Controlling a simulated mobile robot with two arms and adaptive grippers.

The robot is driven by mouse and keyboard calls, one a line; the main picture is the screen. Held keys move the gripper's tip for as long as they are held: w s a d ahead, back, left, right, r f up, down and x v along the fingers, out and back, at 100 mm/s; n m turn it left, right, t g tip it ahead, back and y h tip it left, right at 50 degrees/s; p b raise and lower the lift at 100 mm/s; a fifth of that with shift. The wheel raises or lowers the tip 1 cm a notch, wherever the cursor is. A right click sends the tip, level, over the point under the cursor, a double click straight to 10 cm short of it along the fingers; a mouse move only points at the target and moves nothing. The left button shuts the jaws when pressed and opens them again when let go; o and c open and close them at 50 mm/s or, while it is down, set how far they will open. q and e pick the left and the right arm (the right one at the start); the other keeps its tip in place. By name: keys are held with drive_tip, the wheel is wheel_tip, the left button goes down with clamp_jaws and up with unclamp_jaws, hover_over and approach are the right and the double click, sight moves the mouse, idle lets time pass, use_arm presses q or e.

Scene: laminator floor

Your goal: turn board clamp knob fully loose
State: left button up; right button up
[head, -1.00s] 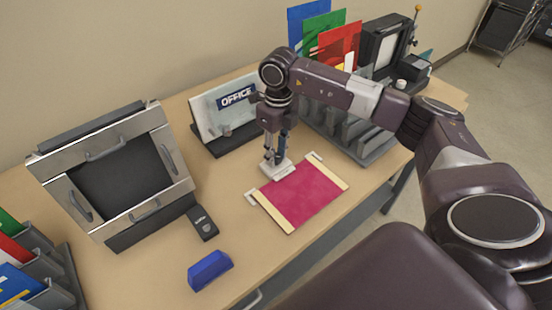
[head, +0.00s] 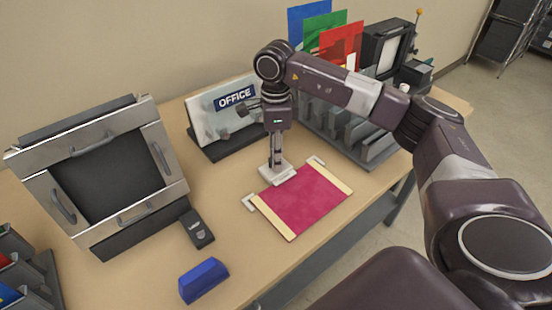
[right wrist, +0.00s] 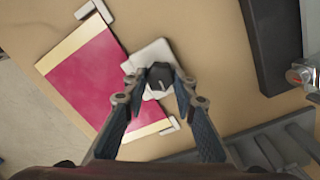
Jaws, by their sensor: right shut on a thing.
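The board clamp knob (right wrist: 160,76) is black and faceted and stands on a pale clamp plate (right wrist: 150,54) at the edge of the magenta board. My right gripper (right wrist: 158,84) is shut on the knob, with one finger on either side of it. In the head view my right gripper (head: 276,163) points straight down onto the clamp plate (head: 274,175) and hides the knob. The magenta board (head: 304,200) has cream strips at two ends and lies flat on the table. My left gripper is not in view.
A sign reading OFFICE (head: 235,98) stands close behind the gripper. A grey rack (head: 352,138) with coloured sheets is to the right. A metal frame (head: 60,153), a small black device (head: 197,229) and a blue block (head: 203,280) are to the left.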

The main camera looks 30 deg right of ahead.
drive_tip(key=shift+r+n, duration=0.1)
drive_tip(key=shift+n, duration=0.4)
drive_tip(key=o, duration=1.2)
drive_tip(key=shift+c, duration=0.2)
wheel_tip(320, 180, up, 12)
drive_tip(key=shift+w, duration=0.25)
drive_tip(key=shift+d, duration=0.1)
